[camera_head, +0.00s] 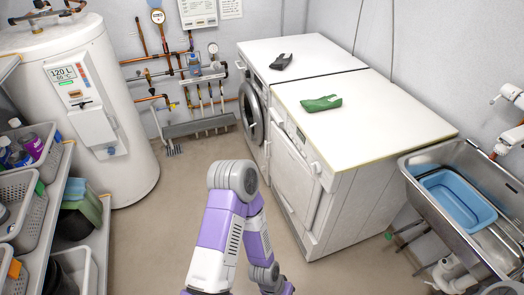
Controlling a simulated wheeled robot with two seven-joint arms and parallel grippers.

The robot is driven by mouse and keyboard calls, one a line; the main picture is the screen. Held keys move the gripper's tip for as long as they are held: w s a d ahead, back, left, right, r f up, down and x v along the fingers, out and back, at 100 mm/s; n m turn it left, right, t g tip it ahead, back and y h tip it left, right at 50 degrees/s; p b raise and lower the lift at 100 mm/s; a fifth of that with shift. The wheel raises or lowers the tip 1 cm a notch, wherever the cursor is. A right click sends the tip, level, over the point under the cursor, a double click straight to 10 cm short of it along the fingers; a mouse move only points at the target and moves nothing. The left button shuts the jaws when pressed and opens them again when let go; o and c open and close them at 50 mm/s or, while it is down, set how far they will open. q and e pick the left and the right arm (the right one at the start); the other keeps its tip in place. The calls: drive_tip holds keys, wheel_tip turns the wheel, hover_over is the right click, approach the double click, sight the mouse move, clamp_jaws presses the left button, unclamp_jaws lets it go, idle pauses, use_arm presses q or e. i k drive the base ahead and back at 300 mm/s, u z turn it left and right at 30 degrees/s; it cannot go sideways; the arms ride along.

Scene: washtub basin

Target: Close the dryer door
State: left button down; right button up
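Two white machines stand side by side against the back wall. The near one has a squarish white front door (293,178) facing the floor space at left. This door looks tilted or slightly out from the body, but I cannot tell how far. The far one has a round dark door (251,112) with a grey ring; whether it is latched is unclear. The frame does not label which machine is the dryer. A purple and white arm of mine rises from the bottom centre, in front of the machines. Neither gripper shows.
A green cloth (321,103) and a dark cloth (281,61) lie on the machine tops. A steel sink with a blue basin (457,198) is at right. A white boiler (80,105) and shelves with baskets are at left. Floor between is clear.

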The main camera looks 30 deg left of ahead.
sight(290, 172)
drive_tip(key=u, duration=1.05)
drive_tip(key=i, duration=0.85)
drive_tip(key=z, duration=0.65)
drive_tip(key=i, duration=0.35)
drive_tip(key=z, duration=0.3)
